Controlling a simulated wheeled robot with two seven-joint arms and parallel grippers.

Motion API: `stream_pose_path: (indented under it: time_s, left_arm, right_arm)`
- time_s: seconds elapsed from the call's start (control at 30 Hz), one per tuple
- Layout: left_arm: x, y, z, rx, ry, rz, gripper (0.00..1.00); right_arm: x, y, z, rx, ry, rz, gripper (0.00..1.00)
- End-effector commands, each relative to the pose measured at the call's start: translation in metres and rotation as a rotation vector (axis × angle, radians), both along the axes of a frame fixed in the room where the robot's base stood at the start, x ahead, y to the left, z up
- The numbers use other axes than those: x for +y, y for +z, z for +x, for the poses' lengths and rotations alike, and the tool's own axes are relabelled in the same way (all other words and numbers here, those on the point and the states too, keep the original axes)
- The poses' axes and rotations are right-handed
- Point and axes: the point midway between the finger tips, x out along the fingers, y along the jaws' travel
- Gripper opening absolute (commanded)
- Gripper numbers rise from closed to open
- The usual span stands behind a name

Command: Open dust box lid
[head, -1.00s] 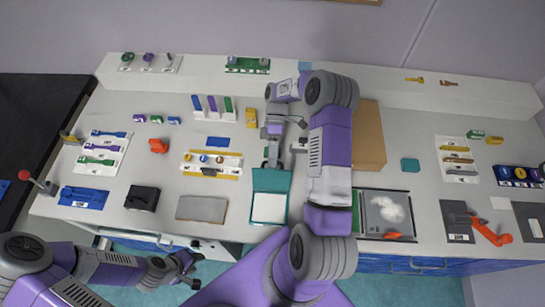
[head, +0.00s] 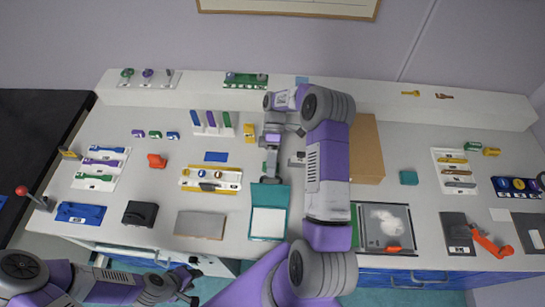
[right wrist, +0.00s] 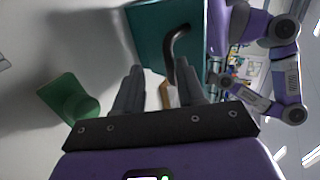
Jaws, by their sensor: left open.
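The teal dust box (head: 252,222) stands at the middle of the table's front edge. Its teal lid (head: 270,195) appears raised at the back, with the white inside showing in front. In the right wrist view, the teal lid (right wrist: 150,38) fills the top, with a dark curved handle (right wrist: 176,45) on it. My right gripper (head: 270,172) is just behind the lid. Its two fingers (right wrist: 160,85) are apart, with the handle beyond and between the tips; contact cannot be told. My left gripper (head: 192,284) is open and empty in front of the table.
A grey plate (head: 200,225) and a black box (head: 139,213) lie left of the dust box. A dark-rimmed tray (head: 385,228) with white powder is to its right. A green object (right wrist: 72,98) is beside my right gripper.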

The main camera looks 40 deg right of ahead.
Motion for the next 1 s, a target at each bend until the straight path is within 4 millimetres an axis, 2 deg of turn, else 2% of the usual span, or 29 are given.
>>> stream_pose_path:
  time_s: [0.2,0.4,1.0]
  left_arm:
    - [0.0,-0.002,0.0,0.0,0.0,0.0,0.43]
    - [0.0,-0.003,0.0,0.0,0.0,0.0,0.43]
    - [0.0,-0.003,0.0,0.0,0.0,0.0,0.43]
  right_arm:
    - [-0.019,0.016,0.021,-0.003,-0.001,-0.002,0.38]
    - [-0.031,0.026,0.033,-0.002,0.0,-0.002,0.38]
    - [-0.035,0.031,0.036,-0.001,0.0,-0.001,0.38]
